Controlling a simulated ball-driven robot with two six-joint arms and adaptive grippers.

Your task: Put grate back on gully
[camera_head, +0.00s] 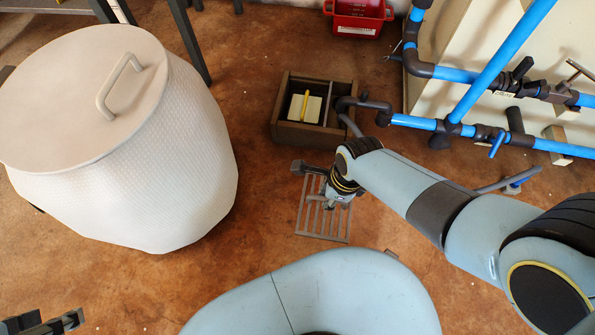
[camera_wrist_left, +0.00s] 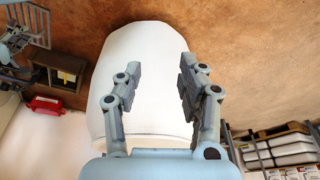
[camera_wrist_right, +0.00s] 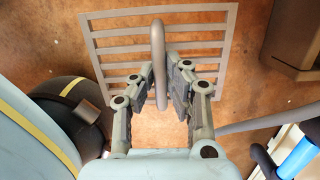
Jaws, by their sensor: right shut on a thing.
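The grate (camera_head: 321,223), a grey slatted frame, is below my right gripper (camera_head: 328,184), on or just above the floor; I cannot tell which. In the right wrist view my right gripper (camera_wrist_right: 161,88) is shut on the grate's upright loop handle (camera_wrist_right: 158,45), with the slats (camera_wrist_right: 110,47) beyond. The gully (camera_head: 290,131) appears to be the brown box behind the grate, with its top open and a pale block with a yellow bar (camera_head: 304,107) inside. My left gripper (camera_wrist_left: 159,78) is open and empty, facing the white drum; its edge shows at the head view's lower left.
A large white lidded drum (camera_head: 190,140) stands at left. Blue pipes (camera_head: 490,75) with dark fittings run along the right, one dark pipe (camera_head: 365,103) reaching the gully. A red crate (camera_head: 357,18) is at the back. Floor between grate and gully is clear.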

